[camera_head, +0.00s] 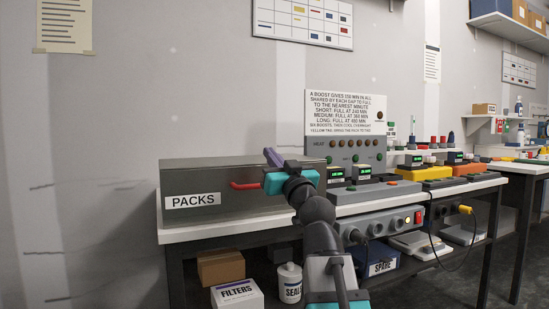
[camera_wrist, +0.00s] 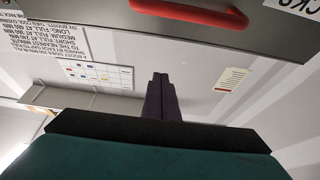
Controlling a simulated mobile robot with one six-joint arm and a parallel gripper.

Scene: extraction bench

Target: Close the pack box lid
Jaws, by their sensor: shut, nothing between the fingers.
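The pack box (camera_head: 195,185) is a dark grey metal box labelled PACKS at the left end of the bench. A red bar handle (camera_head: 246,185) is on its front; the handle also shows at the top of the wrist view (camera_wrist: 190,12). The lid looks flat, with no raised panel visible; whether it is fully shut I cannot tell. My gripper (camera_head: 271,156) is shut and empty, its purple fingers pointing up near the box's top edge, right of the handle. In the wrist view the fingers (camera_wrist: 160,80) appear just clear of the box edge. My wrist hides part of the box's right side.
Right of the box stand a grey heat panel (camera_head: 345,152) with an instruction sign (camera_head: 346,112), and several small devices with green displays. A yellow unit (camera_head: 424,174) sits farther right. Below are a FILTERS box (camera_head: 237,294) and a SEALS bottle (camera_head: 289,282).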

